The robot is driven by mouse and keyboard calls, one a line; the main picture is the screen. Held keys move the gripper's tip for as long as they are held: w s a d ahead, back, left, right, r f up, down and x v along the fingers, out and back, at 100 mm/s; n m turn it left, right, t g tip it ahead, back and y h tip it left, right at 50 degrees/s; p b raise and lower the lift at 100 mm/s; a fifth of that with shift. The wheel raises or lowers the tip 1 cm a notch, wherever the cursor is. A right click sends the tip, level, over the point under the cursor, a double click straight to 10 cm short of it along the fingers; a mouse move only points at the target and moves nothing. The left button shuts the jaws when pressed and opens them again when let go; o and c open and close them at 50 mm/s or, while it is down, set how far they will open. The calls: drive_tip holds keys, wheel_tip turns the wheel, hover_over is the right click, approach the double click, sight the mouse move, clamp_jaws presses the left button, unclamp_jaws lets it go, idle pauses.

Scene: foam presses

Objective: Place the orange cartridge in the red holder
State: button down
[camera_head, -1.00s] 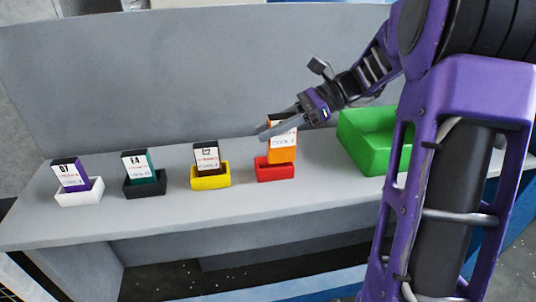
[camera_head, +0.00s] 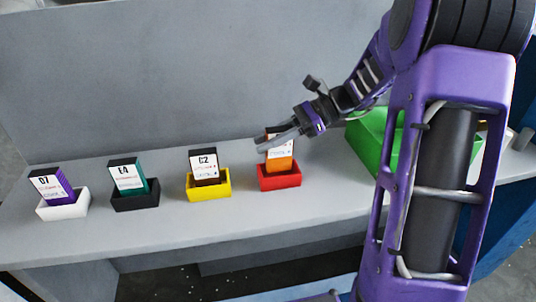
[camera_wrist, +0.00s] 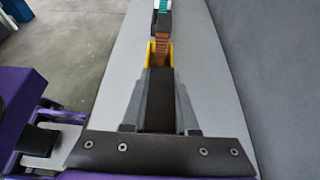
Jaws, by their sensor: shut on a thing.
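The orange cartridge (camera_head: 280,163) stands upright with its lower end inside the red holder (camera_head: 280,183) in the head view. Whether it rests on the holder's floor cannot be seen. My gripper (camera_head: 277,141) is shut on the cartridge's upper part, and its fingers cover some of the label. In the wrist view the dark top of the orange cartridge (camera_wrist: 160,100) lies between my two fingers. The red holder is hidden in that view.
Left of the red holder stand a yellow holder (camera_head: 209,194), a black holder (camera_head: 136,204) and a white holder (camera_head: 63,211), each with a cartridge. A large green box (camera_head: 371,142) stands to the right, partly behind my arm. A grey wall rises behind the bench.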

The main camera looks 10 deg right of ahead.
sight(267, 152)
drive_tip(key=shift+f, duration=1.6)
drive_tip(key=shift+f, duration=0.1)
drive_tip(key=c, duration=0.7)
unclamp_jaws()
drive_tip(key=p+v, duration=0.1)
drive_tip(key=v, duration=1.1)
drive_tip(key=shift+p, duration=0.3)
